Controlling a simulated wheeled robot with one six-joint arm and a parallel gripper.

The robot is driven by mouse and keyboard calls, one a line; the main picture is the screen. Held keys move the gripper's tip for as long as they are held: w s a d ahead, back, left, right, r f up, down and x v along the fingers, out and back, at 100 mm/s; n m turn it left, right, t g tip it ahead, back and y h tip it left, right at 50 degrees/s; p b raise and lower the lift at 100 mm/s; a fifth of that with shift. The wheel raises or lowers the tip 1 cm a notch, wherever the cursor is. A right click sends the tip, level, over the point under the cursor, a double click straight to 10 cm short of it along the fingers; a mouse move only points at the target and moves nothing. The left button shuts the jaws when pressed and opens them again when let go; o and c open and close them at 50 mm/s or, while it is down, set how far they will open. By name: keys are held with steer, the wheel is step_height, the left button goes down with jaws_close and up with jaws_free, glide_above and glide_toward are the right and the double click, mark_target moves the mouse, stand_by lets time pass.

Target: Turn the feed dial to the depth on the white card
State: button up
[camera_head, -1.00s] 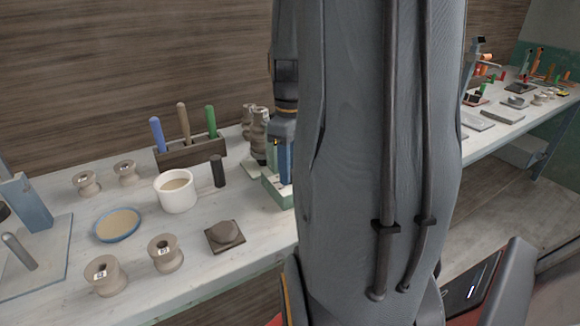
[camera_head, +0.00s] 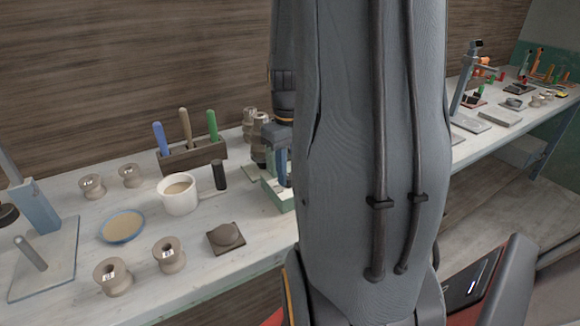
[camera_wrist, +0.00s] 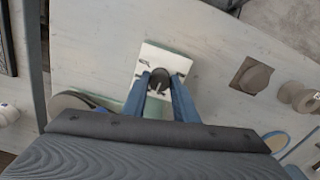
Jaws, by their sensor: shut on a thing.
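The feed dial (camera_wrist: 158,76) is a dark round knob with a pale mark, on the white face of a small pale green box (camera_wrist: 134,95). In the wrist view, my gripper (camera_wrist: 161,82) has its two blue fingers on either side of the dial, shut on it. In the head view the gripper (camera_head: 283,168) is at the green box (camera_head: 278,196), partly behind my arm, and the dial is hidden. Small dark marks show on the white face, too small to read. I cannot pick out a separate white card with a depth on it.
Left of the box stand a dark cylinder (camera_head: 219,174), a white cup (camera_head: 179,194), a tool rack (camera_head: 193,158) and stacked clay pieces (camera_head: 258,135). A clay lump on a dark tile (camera_head: 226,238) lies in front. Several clay spools and a blue dish (camera_head: 122,227) are further left.

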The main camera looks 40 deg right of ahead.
mark_target(289, 176)
steer(key=shift+m+p, duration=1.05)
steer(key=shift+m, duration=1.15)
steer(key=o, duration=1.1)
steer(key=shift+c, duration=0.2)
steer(key=shift+r+b, duration=0.45)
steer(key=shift+r, duration=3.45)
steer(key=s+a+f+n, duration=0.1)
steer(key=a+f, duration=0.1)
steer(key=a, duration=0.6)
steer(key=a+f+n, duration=0.2)
steer(key=a+f, duration=0.1)
steer(key=a, duration=0.5)
steer(key=s+a+f+n, duration=0.1)
steer(key=a+f, duration=0.1)
steer(key=a, duration=0.6)
steer(key=shift+s+a+f+n+t, duration=0.25)
steer(key=shift+s+n+t, duration=0.05)
steer(key=shift+n+t, duration=0.1)
